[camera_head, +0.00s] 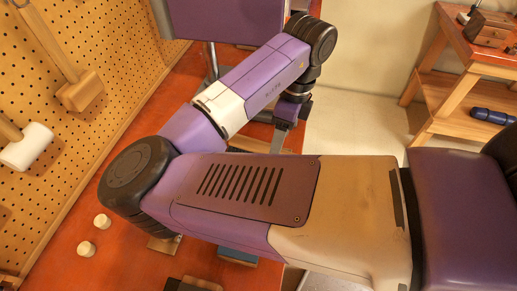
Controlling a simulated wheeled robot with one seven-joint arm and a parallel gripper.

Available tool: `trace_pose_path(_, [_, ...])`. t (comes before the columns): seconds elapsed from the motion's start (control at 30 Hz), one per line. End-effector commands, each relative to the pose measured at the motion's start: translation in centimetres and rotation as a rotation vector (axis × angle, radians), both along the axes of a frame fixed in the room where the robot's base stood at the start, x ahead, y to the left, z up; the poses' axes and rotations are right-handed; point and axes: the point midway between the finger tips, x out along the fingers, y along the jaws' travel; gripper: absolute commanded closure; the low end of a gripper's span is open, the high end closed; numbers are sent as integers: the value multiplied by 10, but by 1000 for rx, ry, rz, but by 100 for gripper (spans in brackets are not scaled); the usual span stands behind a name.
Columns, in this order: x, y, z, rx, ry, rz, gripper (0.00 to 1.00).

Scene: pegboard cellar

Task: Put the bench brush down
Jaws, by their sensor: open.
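My gripper (281,135) is over the red-brown workbench (65,240), near its right edge, at the far end of my purple arm. It is open, and I see nothing held in it, though the arm covers part of the view around it. I cannot make out the bench brush for certain. My arm hides much of the bench top under and around it.
A pegboard (125,45) with a wooden mallet (80,92) and a white-headed mallet (27,147) borders the bench at left. Two pale knobs (102,221) (86,249) and a blue item (238,256) lie on the bench. A wooden shelf table (465,88) stands at upper right.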

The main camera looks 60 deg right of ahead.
Motion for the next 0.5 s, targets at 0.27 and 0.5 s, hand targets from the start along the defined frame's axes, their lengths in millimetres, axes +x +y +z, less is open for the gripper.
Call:
trace_pose_path(0.27, [9, 3, -34, -2, 1, 2, 37])
trace_pose_path(0.5, [9, 4, -38, -2, 0, 1, 37])
